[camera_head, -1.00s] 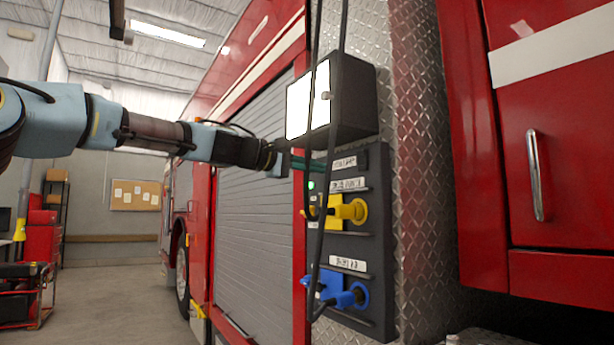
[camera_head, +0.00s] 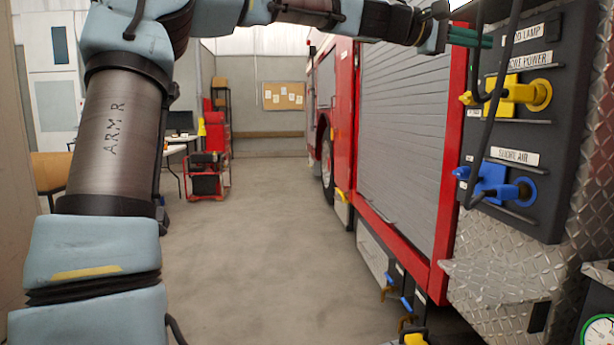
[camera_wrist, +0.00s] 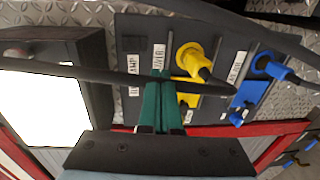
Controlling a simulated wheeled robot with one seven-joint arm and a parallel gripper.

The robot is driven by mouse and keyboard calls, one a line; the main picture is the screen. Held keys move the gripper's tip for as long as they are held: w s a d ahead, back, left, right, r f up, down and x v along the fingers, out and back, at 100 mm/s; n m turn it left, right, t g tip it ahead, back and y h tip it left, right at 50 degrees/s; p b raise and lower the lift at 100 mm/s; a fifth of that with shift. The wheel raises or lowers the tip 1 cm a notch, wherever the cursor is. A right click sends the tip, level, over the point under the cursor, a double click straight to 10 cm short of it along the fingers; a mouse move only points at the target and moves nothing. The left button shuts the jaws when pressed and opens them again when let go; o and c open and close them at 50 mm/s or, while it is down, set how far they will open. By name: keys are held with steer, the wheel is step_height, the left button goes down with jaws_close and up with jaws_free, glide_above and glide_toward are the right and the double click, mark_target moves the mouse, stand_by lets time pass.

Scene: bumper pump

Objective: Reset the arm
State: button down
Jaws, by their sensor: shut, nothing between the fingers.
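My gripper (camera_head: 470,38) reaches in from the left at the top of the head view, in front of the dark connector panel (camera_head: 565,120) on the fire truck. Its green fingers are shut together with nothing between them; they also show in the wrist view (camera_wrist: 161,100). The yellow plug (camera_head: 510,93) sits in the panel just below and right of the fingertips. A blue plug (camera_head: 495,183) sits lower on the panel. In the wrist view a black cable passes across the fingers. Whether it touches them I cannot tell.
Black cables (camera_head: 487,100) hang in front of the panel. A lit lamp (camera_wrist: 45,100) stands left of the fingers in the wrist view. The truck's grey shutter (camera_head: 405,130) is behind my gripper. The concrete floor (camera_head: 270,240) left of the truck is clear.

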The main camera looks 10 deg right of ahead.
steer(key=w+a+f+t+y+p, duration=0.1)
steer(key=w+a+f+y+p, duration=0.2)
steer(key=f, duration=0.8)
steer(key=w+a+f+t+y+p, duration=0.15)
steer(key=a+f+y, duration=0.3)
steer(key=f, duration=0.65)
steer(key=w+a+f+y+p, duration=0.1)
steer(key=w+a+f+y, duration=0.15)
steer(key=a+f, duration=0.65)
steer(key=s+a+f+y+p, duration=0.1)
steer(key=s+a+f+y, duration=0.1)
steer(key=a, duration=0.9)
steer(key=s+a+f+y+p, duration=0.2)
steer(key=s+a, duration=0.3)
steer(key=a, duration=0.6)
steer(key=s+a+f+y+p, duration=0.2)
steer(key=s+a, duration=0.2)
steer(key=a, duration=0.7)
steer(key=shift+a+f+y, duration=0.25)
steer(key=shift+f+y, duration=0.05)
steer(key=shift+f, duration=0.05)
